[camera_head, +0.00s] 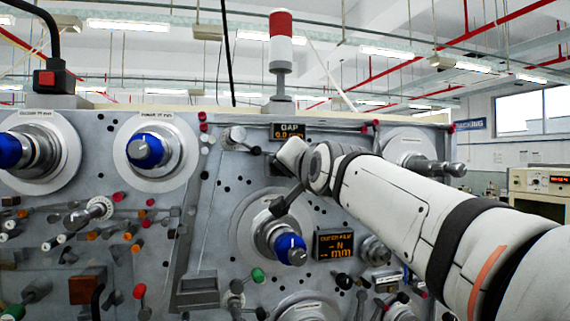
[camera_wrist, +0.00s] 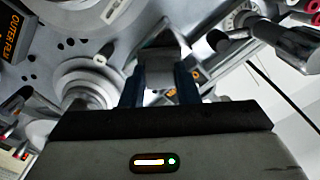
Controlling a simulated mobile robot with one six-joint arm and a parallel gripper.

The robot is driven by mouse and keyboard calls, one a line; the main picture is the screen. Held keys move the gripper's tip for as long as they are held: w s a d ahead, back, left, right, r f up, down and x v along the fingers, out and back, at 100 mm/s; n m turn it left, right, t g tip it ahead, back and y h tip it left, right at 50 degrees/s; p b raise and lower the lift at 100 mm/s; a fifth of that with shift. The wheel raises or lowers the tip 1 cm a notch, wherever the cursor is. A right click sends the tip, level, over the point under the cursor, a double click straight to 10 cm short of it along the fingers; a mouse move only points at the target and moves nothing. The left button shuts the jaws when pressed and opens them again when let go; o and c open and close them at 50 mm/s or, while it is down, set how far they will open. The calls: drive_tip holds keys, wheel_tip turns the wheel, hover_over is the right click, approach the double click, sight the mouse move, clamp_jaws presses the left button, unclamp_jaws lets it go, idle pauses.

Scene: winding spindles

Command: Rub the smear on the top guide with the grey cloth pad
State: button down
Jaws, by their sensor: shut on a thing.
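My gripper (camera_wrist: 158,78) is shut on the grey cloth pad (camera_wrist: 158,66), which sits between its two dark fingers in the wrist view. In the head view my arm reaches in from the lower right and its end is in front of the panel, just below the GAP display (camera_head: 287,131). There the pad cannot be made out. A small metal guide (camera_head: 238,136) sticks out left of that display; I cannot tell whether it is the top guide. No smear can be made out in either view.
The grey machine panel (camera_head: 217,183) carries blue-capped spindles (camera_head: 147,150), several coloured knobs and a lower spindle (camera_head: 288,248) close below my arm's end. An OUTER FILM display (camera_head: 333,243) is beside it. A bar-like metal fitting (camera_head: 432,165) sticks out at the right. A red-and-white lamp (camera_head: 281,42) stands on top.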

drive_tip(key=shift+w+d+b, duration=0.8)
drive_tip(key=shift+d+b, duration=1.35)
drive_tip(key=shift+b, duration=0.3)
drive_tip(key=a+p, duration=0.2)
drive_tip(key=s+a+p, duration=0.1)
drive_tip(key=a+p, duration=0.1)
drive_tip(key=s+a+p, duration=0.1)
drive_tip(key=a+p, duration=0.1)
drive_tip(key=shift+a+f+p, duration=0.2)
drive_tip(key=shift+p, duration=0.2)
drive_tip(key=shift+s+a+r+b, duration=0.15)
drive_tip(key=shift+a+b, duration=0.15)
drive_tip(key=shift+a, duration=0.25)
